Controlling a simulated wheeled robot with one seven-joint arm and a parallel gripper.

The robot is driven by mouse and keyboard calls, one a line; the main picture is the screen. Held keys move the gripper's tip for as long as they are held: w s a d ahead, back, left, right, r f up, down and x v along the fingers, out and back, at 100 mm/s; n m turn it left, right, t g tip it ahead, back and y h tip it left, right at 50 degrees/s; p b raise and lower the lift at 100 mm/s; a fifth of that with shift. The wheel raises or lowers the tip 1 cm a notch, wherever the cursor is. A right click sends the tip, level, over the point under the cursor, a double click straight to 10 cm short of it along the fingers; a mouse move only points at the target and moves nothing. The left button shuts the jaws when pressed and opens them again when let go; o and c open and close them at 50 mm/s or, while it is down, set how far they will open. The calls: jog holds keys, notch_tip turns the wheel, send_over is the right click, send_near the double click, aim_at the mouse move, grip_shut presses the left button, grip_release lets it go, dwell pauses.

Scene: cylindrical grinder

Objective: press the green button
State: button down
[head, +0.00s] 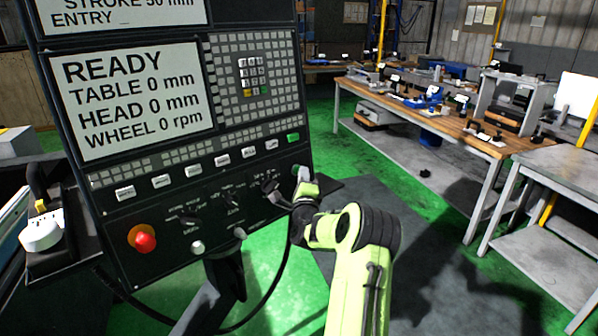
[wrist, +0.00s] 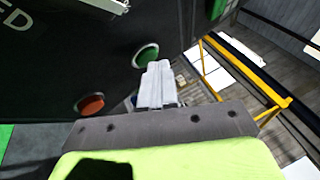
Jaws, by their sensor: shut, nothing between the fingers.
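A round green button (wrist: 147,55) with a pale rim sits on the dark control panel, just beyond my fingertips in the wrist view. My gripper (wrist: 157,72) is shut and empty, its tips close to the button's lower right edge; I cannot tell whether they touch it. A rectangular green key (head: 293,137) shows above my gripper.
A round red button (wrist: 90,104) lies lower left of the green one in the wrist view. A red mushroom button (head: 144,240), knobs and white keys (head: 196,168) are on the panel. A wooden workbench (head: 440,115) stands at right, beyond open floor.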

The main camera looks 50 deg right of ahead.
jog(key=shift+s, duration=0.1)
jog(key=shift+s+a+r+b, duration=0.1)
jog(key=shift+s+b, duration=0.35)
jog(key=shift+s, duration=0.25)
jog(key=s+b, duration=0.2)
jog(key=s, duration=0.1)
jog(key=s+r+b, duration=0.1)
jog(key=shift+s+a, duration=0.4)
jog(key=shift+f, duration=0.2)
dwell(0.4)
